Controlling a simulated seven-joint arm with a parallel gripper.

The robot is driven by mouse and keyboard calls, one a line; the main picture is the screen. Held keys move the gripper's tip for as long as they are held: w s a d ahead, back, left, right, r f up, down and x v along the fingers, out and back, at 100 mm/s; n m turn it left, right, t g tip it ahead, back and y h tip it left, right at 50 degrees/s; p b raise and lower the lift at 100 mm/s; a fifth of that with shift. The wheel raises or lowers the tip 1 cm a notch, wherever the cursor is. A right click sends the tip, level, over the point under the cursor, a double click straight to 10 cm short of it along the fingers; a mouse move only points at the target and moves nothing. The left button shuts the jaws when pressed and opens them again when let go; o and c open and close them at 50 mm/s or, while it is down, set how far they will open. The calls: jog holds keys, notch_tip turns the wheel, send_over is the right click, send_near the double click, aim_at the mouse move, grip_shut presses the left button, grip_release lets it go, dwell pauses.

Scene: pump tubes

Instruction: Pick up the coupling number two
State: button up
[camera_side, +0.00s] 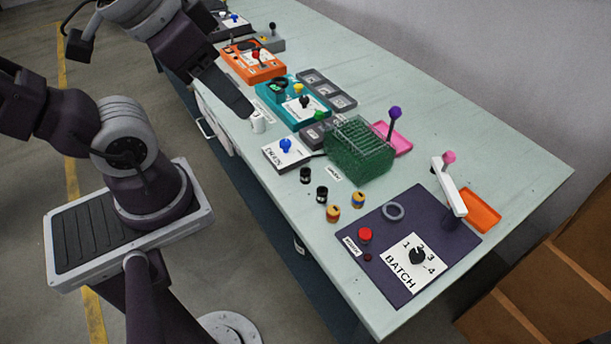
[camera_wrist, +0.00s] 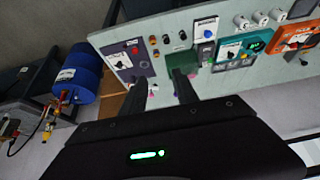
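Three small white cylinders stand in a row along the table edge in the wrist view: one at the left (camera_wrist: 240,21), a middle one (camera_wrist: 260,18) and one at the right (camera_wrist: 278,14). Their numbers are too small to read there. In the side view only one white cylinder (camera_side: 258,122) shows, with what looks like a 3 on it; my dark arm hides the area behind it. Which one is coupling number two I cannot tell. My gripper (camera_wrist: 160,91) hangs above the table with its two dark fingers apart and nothing between them.
A green wire basket (camera_side: 345,158), a DRAIN box with a blue knob (camera_side: 286,146) and teal (camera_side: 290,112) and orange (camera_side: 245,70) control boxes crowd the table. Black and yellow small cylinders (camera_side: 333,213) stand near the purple BATCH panel (camera_side: 385,225). The far right corner is free.

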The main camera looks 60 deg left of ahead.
jog(key=o, duration=0.3)
